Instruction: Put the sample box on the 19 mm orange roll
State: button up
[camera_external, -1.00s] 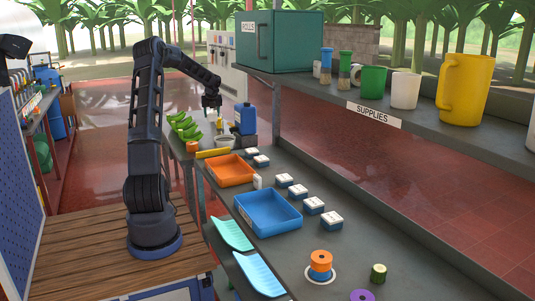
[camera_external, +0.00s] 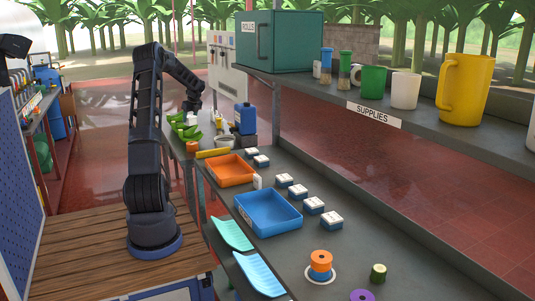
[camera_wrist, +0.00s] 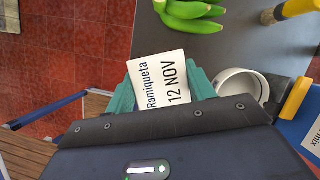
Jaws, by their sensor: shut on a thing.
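My gripper (camera_external: 193,108) is at the far end of the bench, above the green fruit. In the wrist view my gripper (camera_wrist: 161,86) is shut on a white-faced labelled thing (camera_wrist: 165,82), printed "Ramiqueta 12 NOV", between teal finger pads. Its body is mostly hidden, so I cannot tell if it is the sample box. Several small boxes with white tops and dark blue sides (camera_external: 285,180) stand along the bench. An orange roll (camera_external: 321,256) sits on a blue roll near the front. Another small orange thing (camera_external: 192,147) is by the green fruit. No roll width is readable.
An orange tray (camera_external: 231,171) and a blue tray (camera_external: 268,213) stand on the bench. Green fruit (camera_external: 183,133), a white bowl (camera_wrist: 240,86) and a blue jug (camera_external: 245,119) are near my gripper. The supplies shelf (camera_external: 425,118) overhangs the right side.

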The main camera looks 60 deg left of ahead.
aim_at(195, 118)
notch_tip(195, 118, down, 11)
jog(key=shift+f, duration=0.1)
dwell(0.5)
jog(key=o, duration=1)
jog(key=shift+f, duration=0.1)
jog(key=v, duration=1.2)
